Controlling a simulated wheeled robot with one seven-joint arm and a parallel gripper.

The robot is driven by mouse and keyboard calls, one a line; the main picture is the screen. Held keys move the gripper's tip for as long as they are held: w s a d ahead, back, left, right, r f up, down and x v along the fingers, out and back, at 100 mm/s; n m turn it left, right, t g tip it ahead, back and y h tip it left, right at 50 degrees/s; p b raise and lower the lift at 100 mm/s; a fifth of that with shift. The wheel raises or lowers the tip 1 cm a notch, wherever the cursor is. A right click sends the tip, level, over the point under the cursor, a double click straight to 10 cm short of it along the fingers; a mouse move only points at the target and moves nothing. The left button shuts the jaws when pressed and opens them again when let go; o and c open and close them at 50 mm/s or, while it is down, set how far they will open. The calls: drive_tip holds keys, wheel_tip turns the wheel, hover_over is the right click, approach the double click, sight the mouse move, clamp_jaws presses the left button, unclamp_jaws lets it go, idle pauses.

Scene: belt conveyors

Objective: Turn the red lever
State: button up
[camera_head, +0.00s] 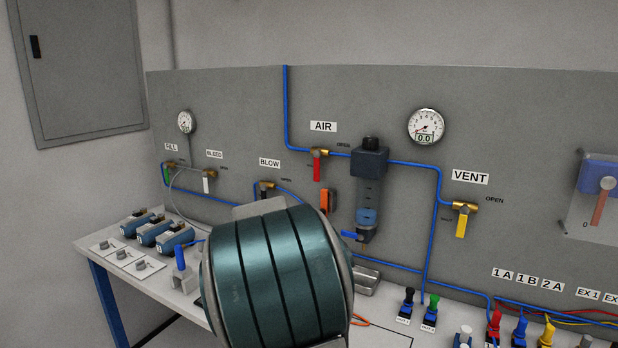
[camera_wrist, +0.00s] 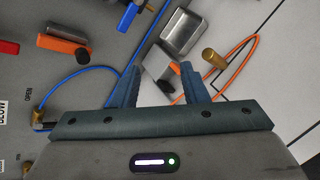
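The red lever (camera_head: 317,167) hangs straight down from a brass valve on the grey upright panel, under the AIR label. In the wrist view, a red piece at the left edge (camera_wrist: 9,47), probably this lever, is only partly in frame. My gripper (camera_wrist: 160,68) has its two fingers apart with a clear gap and nothing held. The red piece lies well to the left of the fingers. In the head view my dark green arm link hides the gripper.
A yellow lever (camera_head: 461,224) hangs at VENT. Blue tubing (camera_head: 287,110) crosses the panel. A metal tray (camera_wrist: 187,28) lies beyond my fingers.

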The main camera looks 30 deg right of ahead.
drive_tip(key=w+d+r+n+t+h, duration=0.1)
drive_tip(key=w+r+n+t+h, duration=0.15)
drive_tip(key=w+r+n, duration=0.35)
drive_tip(key=n+t+h, duration=0.2)
drive_tip(key=n+h, duration=0.1)
drive_tip(key=n, duration=0.2)
approach(316, 177)
drive_tip(key=shift+y, duration=0.25)
drive_tip(key=p+x, duration=0.1)
drive_tip(key=x, duration=0.2)
drive_tip(key=p+x, duration=0.1)
drive_tip(key=x, duration=0.1)
drive_tip(key=p+x, duration=0.1)
drive_tip(key=x, duration=0.2)
drive_tip(key=shift+w+d+r, duration=0.15)
drive_tip(key=shift+d+r, duration=0.2)
drive_tip(key=shift+p+x, duration=0.45)
drive_tip(key=shift+x, duration=0.35)
drive_tip(key=shift+f, duration=0.15)
drive_tip(key=shift+a+t, duration=0.1)
drive_tip(key=shift+t, duration=0.15)
clamp_jaws()
